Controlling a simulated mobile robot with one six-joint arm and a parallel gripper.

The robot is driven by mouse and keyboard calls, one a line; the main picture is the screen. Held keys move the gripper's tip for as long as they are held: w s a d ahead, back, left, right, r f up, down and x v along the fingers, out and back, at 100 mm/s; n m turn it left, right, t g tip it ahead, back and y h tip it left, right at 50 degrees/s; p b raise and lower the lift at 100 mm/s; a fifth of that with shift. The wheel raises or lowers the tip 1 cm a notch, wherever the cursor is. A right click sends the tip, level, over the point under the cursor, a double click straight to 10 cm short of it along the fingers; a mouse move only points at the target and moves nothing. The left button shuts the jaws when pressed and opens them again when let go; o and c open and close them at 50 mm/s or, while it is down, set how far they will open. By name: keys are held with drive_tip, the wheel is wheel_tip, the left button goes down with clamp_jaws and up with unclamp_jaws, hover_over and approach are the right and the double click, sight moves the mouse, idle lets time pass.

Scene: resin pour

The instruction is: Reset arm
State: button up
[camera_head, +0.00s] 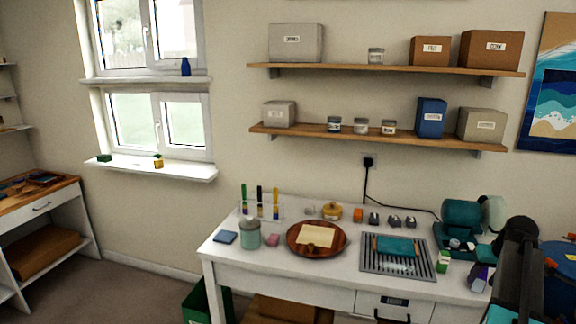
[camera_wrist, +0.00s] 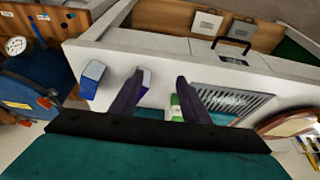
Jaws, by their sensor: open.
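My gripper (camera_wrist: 162,80) shows in the wrist view with its two dark fingers apart. It points over the white worktable near its right end as the head view has it. A small white and blue item (camera_wrist: 145,80) shows beside the left fingertip; I cannot tell its distance from the finger. A green and white box (camera_wrist: 176,106) shows beyond the right finger, and a blue and white block (camera_wrist: 93,78) stands left of the fingers. No thing is seen held. In the head view my dark arm is at the lower right, and the fingertips cannot be made out clearly.
The worktable (camera_head: 335,275) carries a round wooden tray (camera_head: 293,247), a grey grooved rack (camera_head: 370,268) with a teal piece, a teal jar (camera_head: 250,236) and a teal machine (camera_head: 460,217). Two shelves (camera_head: 380,138) hang above. A blue drum (camera_head: 560,285) stands at the right.

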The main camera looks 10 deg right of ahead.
drive_tip(key=s+a+f+n+g+y+b, duration=0.1)
drive_tip(key=s+a+f+n+g+y, duration=0.2)
drive_tip(key=a+f, duration=2.85)
drive_tip(key=s+a+f+g, duration=0.2)
drive_tip(key=s+a+f, duration=0.4)
drive_tip(key=s, duration=0.3)
drive_tip(key=s+a+f+n+g+h+b, duration=0.1)
drive_tip(key=s+a+f+g, duration=0.1)
drive_tip(key=s+a+f, duration=0.4)
drive_tip(key=s+a+f+g, duration=0.2)
drive_tip(key=s+a+f, duration=0.4)
drive_tip(key=s, duration=0.7)
drive_tip(key=shift+s+a+f+g+h, duration=0.2)
drive_tip(key=shift+a+g+h, duration=0.2)
drive_tip(key=shift+a, duration=0.3)
